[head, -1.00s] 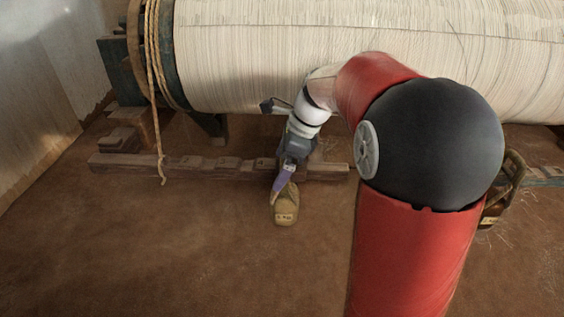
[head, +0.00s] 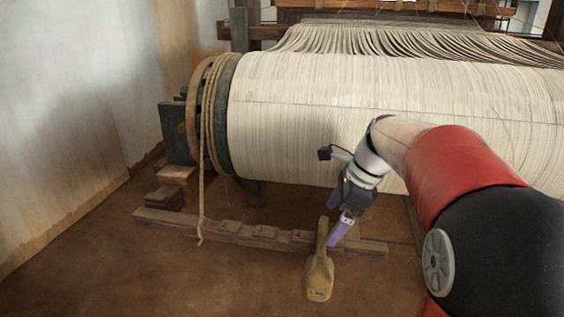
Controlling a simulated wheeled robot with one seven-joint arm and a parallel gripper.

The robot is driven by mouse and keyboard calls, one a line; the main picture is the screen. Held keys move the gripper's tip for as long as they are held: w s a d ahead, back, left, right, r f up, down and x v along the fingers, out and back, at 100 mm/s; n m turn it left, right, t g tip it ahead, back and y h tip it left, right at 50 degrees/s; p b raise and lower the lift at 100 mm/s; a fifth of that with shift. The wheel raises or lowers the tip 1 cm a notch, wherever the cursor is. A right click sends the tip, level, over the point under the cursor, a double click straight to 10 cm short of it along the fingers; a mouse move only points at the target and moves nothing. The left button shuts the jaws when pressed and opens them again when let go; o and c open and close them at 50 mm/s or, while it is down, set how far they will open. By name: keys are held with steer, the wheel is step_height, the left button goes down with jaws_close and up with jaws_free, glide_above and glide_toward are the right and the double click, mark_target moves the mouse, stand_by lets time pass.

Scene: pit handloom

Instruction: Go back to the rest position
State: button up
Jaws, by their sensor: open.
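My gripper (head: 338,220) is in the lower middle of the head view, on the end of my red and white arm. Its two purple fingers are apart and point down. The fingers are close to the upright handle of a tan weight (head: 319,277), which stands on the brown floor with a small label on its front. The handle shows between or just beside the fingers; I cannot tell which. No object is seen gripped.
A large warp roller (head: 300,120) wound with pale threads spans behind my arm. A rope (head: 205,150) hangs at its left end. A notched wooden beam (head: 250,233) lies on the floor behind the weight. A pale wall (head: 90,120) stands at left; the front left floor is clear.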

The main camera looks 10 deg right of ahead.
steer(key=s+a+f+n+t+h, duration=0.1)
steer(key=s+n+t+h, duration=0.1)
steer(key=s+n, duration=0.8)
steer(key=s+a+f+n+t+h, duration=0.1)
steer(key=s+f+n+t+h, duration=0.1)
steer(key=s+n, duration=0.8)
steer(key=shift+s+a+f+n, duration=0.2)
steer(key=shift+s+a+n, duration=0.2)
steer(key=shift+n, duration=0.2)
steer(key=shift+c, duration=0.3)
